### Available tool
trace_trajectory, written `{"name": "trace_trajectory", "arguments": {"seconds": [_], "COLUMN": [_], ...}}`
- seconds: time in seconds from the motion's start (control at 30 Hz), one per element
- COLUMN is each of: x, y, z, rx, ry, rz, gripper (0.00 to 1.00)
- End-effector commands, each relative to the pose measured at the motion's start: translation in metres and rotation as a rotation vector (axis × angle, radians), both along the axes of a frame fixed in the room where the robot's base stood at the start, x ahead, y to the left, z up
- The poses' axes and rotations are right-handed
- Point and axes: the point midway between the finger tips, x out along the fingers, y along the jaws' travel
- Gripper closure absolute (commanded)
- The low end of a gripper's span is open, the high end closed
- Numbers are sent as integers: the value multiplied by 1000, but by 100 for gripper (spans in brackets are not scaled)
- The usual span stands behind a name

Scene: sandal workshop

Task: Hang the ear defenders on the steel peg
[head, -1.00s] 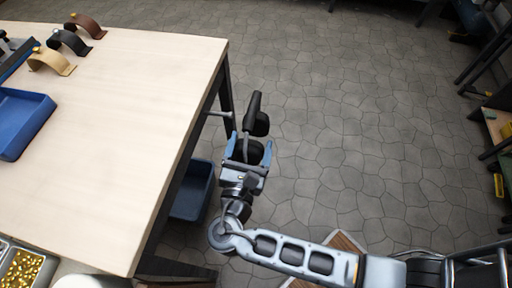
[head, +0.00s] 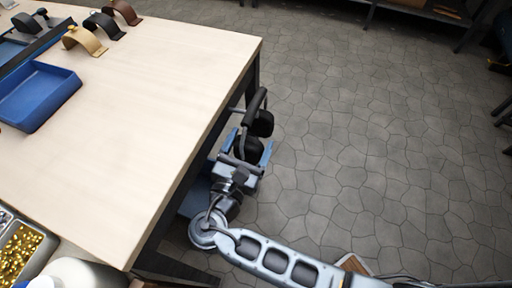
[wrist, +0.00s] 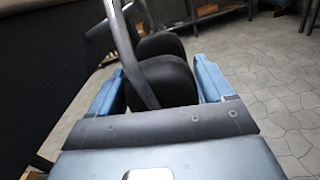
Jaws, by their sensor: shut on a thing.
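The black ear defenders (head: 262,124) are held in my gripper (head: 247,148), beside the right edge of the workbench. Their padded headband points up and away, and the cups are at and just beyond the blue fingers. In the wrist view, the dark cups (wrist: 165,80) lie between the fingers of my gripper (wrist: 158,84), and the headband rises to the upper left. The steel peg (head: 235,110) juts from the bench side, close left of the headband. A grey rod, probably the peg (wrist: 97,29), shows left of the headband in the wrist view. Whether they touch, I cannot tell.
The pale workbench top (head: 150,120) fills the left, its edge close to my gripper. The stone floor (head: 380,130) to the right is open.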

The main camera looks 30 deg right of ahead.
Motion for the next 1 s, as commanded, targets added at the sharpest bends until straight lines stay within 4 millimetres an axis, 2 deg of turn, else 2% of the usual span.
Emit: {"name": "trace_trajectory", "arguments": {"seconds": [0.5,1.0], "x": [19,21], "y": [14,15], "z": [-6,-10], "rx": [-1,-1], "ry": [-1,-1], "rz": [0,0], "gripper": [59,59]}}
